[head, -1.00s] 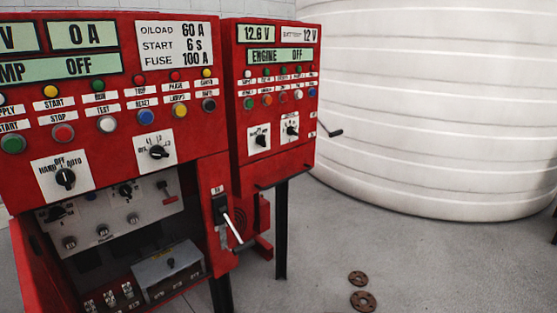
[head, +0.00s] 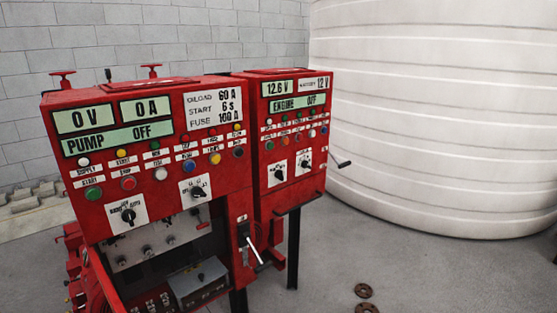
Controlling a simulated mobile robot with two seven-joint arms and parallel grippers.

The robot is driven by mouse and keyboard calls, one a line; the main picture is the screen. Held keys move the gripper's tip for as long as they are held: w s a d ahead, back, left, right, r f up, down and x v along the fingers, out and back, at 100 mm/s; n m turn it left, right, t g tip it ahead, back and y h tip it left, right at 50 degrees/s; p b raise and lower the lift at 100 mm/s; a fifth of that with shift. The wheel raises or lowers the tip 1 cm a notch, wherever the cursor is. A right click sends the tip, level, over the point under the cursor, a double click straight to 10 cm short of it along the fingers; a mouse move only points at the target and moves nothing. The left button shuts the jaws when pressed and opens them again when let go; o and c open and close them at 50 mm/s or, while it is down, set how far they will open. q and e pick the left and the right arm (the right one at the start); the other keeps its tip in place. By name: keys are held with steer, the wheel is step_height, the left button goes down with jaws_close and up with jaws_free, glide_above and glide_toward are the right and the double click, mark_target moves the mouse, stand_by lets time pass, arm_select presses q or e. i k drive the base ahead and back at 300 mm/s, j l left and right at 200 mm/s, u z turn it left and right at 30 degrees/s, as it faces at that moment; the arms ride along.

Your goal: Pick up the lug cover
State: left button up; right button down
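A grey box-shaped cover with a small dark knob on top, which looks like the lug cover (head: 198,284), sits low inside the open lower bay of the left red cabinet (head: 160,95). Its lower part is near the bottom edge of the head view. Small terminal parts show beside it, too small to tell apart. Neither of my grippers is in view.
A black switch with a pale lever (head: 250,243) sticks out right of the bay. A second red cabinet (head: 288,185) on dark legs adjoins it. A white tank (head: 430,120) stands at right.

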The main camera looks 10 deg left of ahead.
mark_target(186, 283)
steer(key=k+u, duration=0.15)
steer(key=u, duration=0.25)
steer(key=k+j+u, duration=0.1)
steer(key=u, duration=0.25)
steer(key=k+j+u, duration=0.1)
steer(key=u, duration=0.3)
steer(key=i+j+z, duration=0.15)
steer(key=j, duration=0.15)
steer(key=i+j+z, duration=0.25)
steer(key=j, duration=0.4)
steer(key=i, duration=0.05)
